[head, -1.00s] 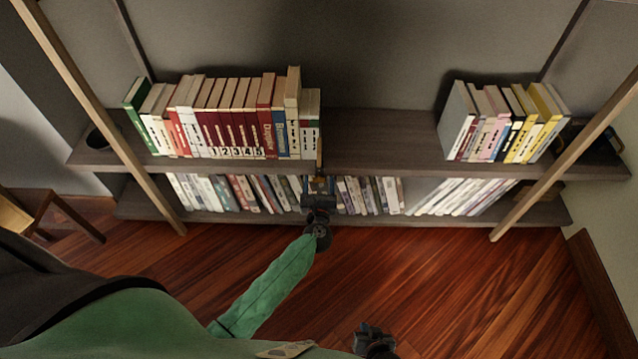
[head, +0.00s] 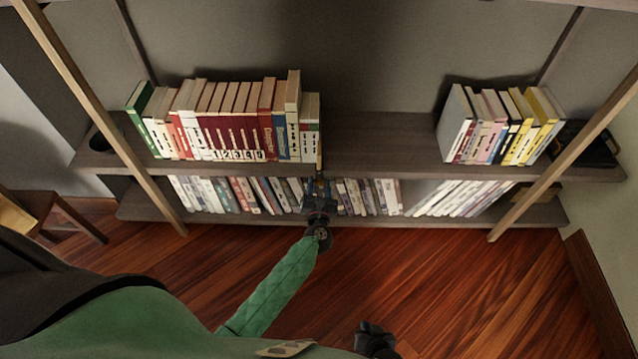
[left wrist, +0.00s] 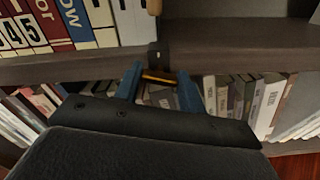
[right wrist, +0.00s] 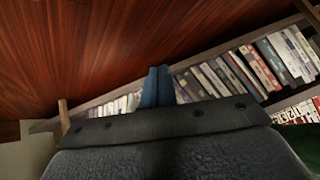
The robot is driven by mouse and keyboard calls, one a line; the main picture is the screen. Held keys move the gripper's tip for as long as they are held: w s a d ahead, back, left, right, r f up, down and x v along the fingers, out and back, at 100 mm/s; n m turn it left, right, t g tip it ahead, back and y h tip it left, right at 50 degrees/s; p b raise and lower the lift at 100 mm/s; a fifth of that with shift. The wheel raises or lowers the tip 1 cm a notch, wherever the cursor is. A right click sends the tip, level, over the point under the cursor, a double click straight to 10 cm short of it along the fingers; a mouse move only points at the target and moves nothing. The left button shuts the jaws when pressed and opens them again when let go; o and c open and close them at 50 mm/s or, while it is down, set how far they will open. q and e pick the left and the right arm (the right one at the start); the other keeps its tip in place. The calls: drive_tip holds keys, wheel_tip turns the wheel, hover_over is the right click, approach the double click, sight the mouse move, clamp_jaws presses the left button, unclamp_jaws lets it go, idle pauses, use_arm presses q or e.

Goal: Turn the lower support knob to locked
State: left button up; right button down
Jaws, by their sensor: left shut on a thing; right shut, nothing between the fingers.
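The lower support knob (left wrist: 158,77) shows in the left wrist view as a dark piece with an orange-yellow bar, just below the front edge of the upper shelf board. A dark bracket (left wrist: 153,54) sits above it on that edge. My left gripper (head: 319,186) is at the shelf front in the head view. In the left wrist view its blue fingers stand on both sides of the knob, shut on it. They hide part of the knob, and I cannot read its setting. My right gripper (right wrist: 158,82) is shut and empty, low at the bottom of the head view (head: 375,338).
Books (head: 225,120) stand on the upper shelf (head: 375,145), left of a bare stretch, with another group (head: 500,125) at the right. More books (head: 365,196) fill the lower shelf close around my left gripper. Slanted wooden posts (head: 545,180) flank the shelves. The floor (head: 440,270) is clear.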

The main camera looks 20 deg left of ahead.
use_arm(q)
drive_tip(key=m+p, duration=0.2)
drive_tip(key=m, duration=0.2)
drive_tip(key=shift+d+r+m+p, duration=0.1)
drive_tip(key=shift+r+m+p, duration=0.05)
drive_tip(key=shift+m+p, duration=0.2)
drive_tip(key=m+p, duration=0.2)
drive_tip(key=m, duration=0.2)
drive_tip(key=shift+m+p, duration=0.25)
drive_tip(key=shift+p, duration=0.1)
drive_tip(key=shift+f+m+p, duration=0.2)
drive_tip(key=shift+m+p, duration=0.5)
drive_tip(key=shift+m, duration=0.75)
drive_tip(key=shift+f+m+p, duration=0.15)
drive_tip(key=shift+m+p, duration=0.55)
drive_tip(key=shift+m, duration=0.75)
use_arm(e)
wheel_tip(320, 180, up, 27)
drive_tip(key=g, duration=0.2)
drive_tip(key=shift+w+d+n+g, duration=0.25)
drive_tip(key=shift+w+n+g, duration=0.05)
drive_tip(key=shift+w+n, duration=0.1)
drive_tip(key=shift+s, duration=0.1)
use_arm(q)
drive_tip(key=o, duration=1)
drive_tip(key=shift+d, duration=0.1)
